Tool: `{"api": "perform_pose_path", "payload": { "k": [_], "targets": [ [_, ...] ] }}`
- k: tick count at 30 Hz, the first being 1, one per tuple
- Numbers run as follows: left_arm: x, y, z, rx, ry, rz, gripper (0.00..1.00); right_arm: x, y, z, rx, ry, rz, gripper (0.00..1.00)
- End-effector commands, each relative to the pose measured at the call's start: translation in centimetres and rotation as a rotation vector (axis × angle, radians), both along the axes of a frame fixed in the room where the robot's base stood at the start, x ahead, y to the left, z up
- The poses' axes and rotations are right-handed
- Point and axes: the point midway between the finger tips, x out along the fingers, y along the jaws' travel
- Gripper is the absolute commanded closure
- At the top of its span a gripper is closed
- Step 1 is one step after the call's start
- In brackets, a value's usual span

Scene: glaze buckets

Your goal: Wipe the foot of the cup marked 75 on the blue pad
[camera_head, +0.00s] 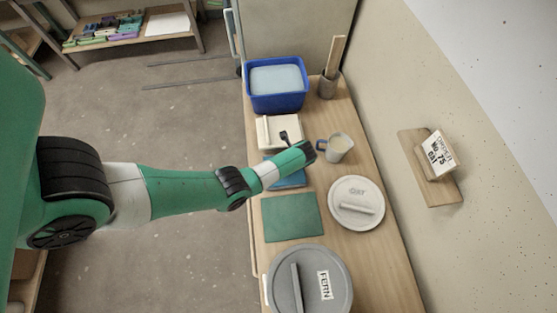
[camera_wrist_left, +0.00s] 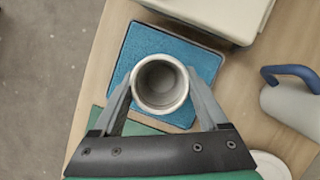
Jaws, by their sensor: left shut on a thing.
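My left gripper (camera_wrist_left: 160,92) is shut on a pale grey round cup (camera_wrist_left: 158,106), its fingers on both sides of it. The wrist view looks down into the cup's open mouth; no mark and no foot are visible. The cup is over the blue pad (camera_wrist_left: 207,64), and I cannot tell whether it touches. In the head view the left gripper (camera_head: 303,149) is above the blue pad (camera_head: 291,181), partly hidden by my arm, and the cup cannot be made out. My right gripper is not in view.
A blue-handled jug (camera_head: 339,147) stands just right of the gripper. A cream box (camera_head: 266,131) and blue tub (camera_head: 273,103) lie behind. A green mat (camera_head: 292,218), OAT lid (camera_head: 356,190) and FERN bucket (camera_head: 335,261) are in front. A wall card (camera_head: 438,153) reads No 75.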

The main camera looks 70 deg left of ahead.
Motion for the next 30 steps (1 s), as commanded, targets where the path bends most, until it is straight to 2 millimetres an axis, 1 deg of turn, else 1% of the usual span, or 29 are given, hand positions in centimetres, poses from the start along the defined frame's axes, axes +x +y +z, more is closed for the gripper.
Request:
{"api": "perform_pose_path", "payload": {
  "k": [1, 7, 10, 13, 20, 23, 26, 30],
  "targets": [
    [0.6, -0.1, -0.4, 0.001, -0.002, -0.001, 0.9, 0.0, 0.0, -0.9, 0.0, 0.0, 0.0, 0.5],
    [2.4, -0.4, -0.5, 0.001, -0.002, 0.0, 0.9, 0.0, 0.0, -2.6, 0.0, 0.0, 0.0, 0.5],
    [3.2, -0.5, -0.4, 0.001, -0.002, 0.0, 0.9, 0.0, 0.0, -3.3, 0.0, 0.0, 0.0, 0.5],
    [3.5, -0.6, -0.2, 0.0, 0.0, 0.001, 0.9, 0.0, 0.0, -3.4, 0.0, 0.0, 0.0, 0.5],
    [3.5, -0.6, -0.1, -0.001, -0.001, 0.001, 0.9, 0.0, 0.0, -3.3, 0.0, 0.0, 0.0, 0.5],
    [3.5, -0.6, 0.3, -0.001, -0.001, 0.001, 0.9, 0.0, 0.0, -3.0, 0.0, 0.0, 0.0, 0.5],
    [3.5, -0.6, 1.3, 0.0, 0.0, 0.001, 0.9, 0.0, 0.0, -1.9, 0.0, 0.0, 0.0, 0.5],
    [3.6, -0.6, 3.1, 0.0, 0.0, 0.001, 0.9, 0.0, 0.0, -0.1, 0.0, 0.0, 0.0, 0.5]
  ]
}}
